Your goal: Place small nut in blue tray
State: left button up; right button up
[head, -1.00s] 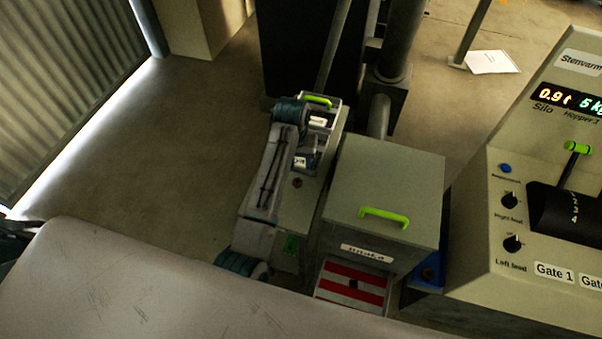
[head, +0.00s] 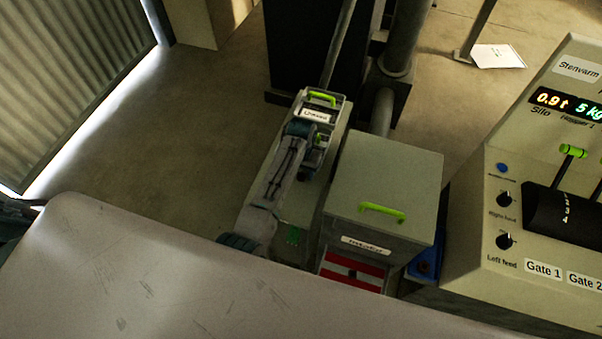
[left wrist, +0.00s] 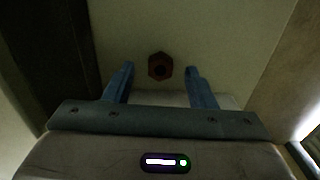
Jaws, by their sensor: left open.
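A small reddish-brown hex nut (left wrist: 160,66) with a dark centre shows in the left wrist view, on a pale surface. My left gripper (left wrist: 159,71) is open, with its two blue fingers apart to either side of the nut in the picture. I cannot tell how far the fingertips are from the surface. In the head view my left arm lies over the narrow beige machine; its gripper is mostly hidden and I cannot make out the nut. A blue tray-like part (head: 425,264) shows partly between the grey box and the console. My right gripper is not in view.
A grey box (head: 388,175) with a green handle stands right of the narrow machine (head: 330,110). A red-and-white striped panel (head: 352,272) is below it. The control console (head: 520,240) with knobs and levers fills the right. Open floor lies to the left.

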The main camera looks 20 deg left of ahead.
pick_arm(q)
jog(key=shift+f, duration=0.65)
grip_shut()
jog(key=shift+r, duration=0.15)
